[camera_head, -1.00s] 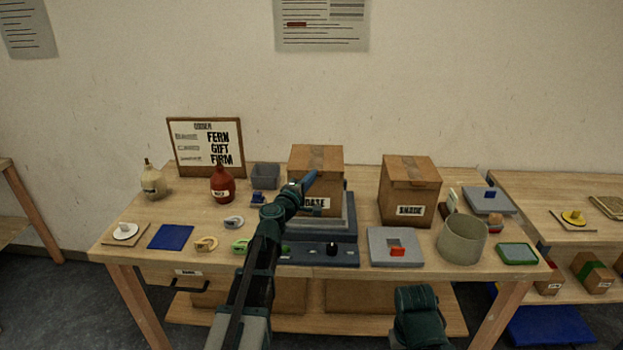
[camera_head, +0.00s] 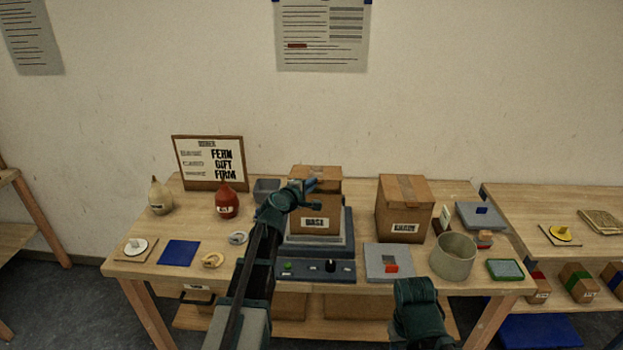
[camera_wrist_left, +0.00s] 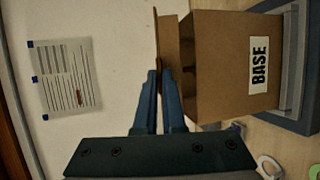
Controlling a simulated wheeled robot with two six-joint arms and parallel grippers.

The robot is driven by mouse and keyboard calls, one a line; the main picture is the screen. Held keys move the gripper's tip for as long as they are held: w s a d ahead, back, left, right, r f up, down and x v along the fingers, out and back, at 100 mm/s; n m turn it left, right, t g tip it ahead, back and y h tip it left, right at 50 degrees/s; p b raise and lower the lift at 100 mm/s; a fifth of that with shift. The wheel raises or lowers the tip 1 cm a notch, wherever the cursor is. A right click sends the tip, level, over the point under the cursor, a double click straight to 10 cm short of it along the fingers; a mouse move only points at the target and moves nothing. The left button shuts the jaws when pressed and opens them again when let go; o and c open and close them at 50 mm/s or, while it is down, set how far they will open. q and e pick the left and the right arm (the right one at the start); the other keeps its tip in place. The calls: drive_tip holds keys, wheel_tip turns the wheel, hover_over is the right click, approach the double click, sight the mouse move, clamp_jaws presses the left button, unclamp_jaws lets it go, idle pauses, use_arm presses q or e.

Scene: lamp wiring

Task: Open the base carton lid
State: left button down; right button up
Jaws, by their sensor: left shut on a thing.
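The base carton (camera_head: 330,222), a brown box labelled BASE, stands on a grey stepped stand at the middle of the table. Its lid (camera_head: 318,172) is on top with a tape strip; in the wrist view the lid (camera_wrist_left: 168,35) shows as a flap beside the box (camera_wrist_left: 225,75), with a narrow dark gap between them. My left gripper (camera_head: 312,186) is at the carton's upper front edge. In the wrist view its blue fingers (camera_wrist_left: 162,78) are shut on the lid's edge. My right arm shows at bottom right, its fingers out of sight.
The shade carton (camera_head: 404,215) stands closed to the right. A grey panel with a red block (camera_head: 388,263) and a round beige container (camera_head: 454,257) are in front of it. A control panel (camera_head: 315,270) lies before the stand. Bottles (camera_head: 227,202) and an order sign stand at left.

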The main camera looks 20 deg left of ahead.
use_arm(q)
drive_tip(key=w+a+r+p, duration=0.2)
drive_tip(key=w+r+p, duration=0.5)
drive_tip(key=r, duration=0.1)
drive_tip(key=w+a+r+p, duration=0.2)
drive_tip(key=w+r+p, duration=0.5)
drive_tip(key=w+r, duration=0.1)
drive_tip(key=shift+w+a+p, duration=0.3)
drive_tip(key=shift+p, duration=0.05)
drive_tip(key=c, duration=1.3)
unclamp_jaws()
drive_tip(key=shift+s+d+f, duration=0.15)
drive_tip(key=shift+s+f, duration=0.05)
drive_tip(key=shift+s, duration=0.2)
drive_tip(key=shift+c, duration=0.2)
drive_tip(key=o, duration=0.3)
drive_tip(key=shift+w+f, duration=0.1)
drive_tip(key=shift+f, duration=0.05)
drive_tip(key=shift+o, duration=0.2)
drive_tip(key=p+v, duration=0.3)
drive_tip(key=v, duration=1.1)
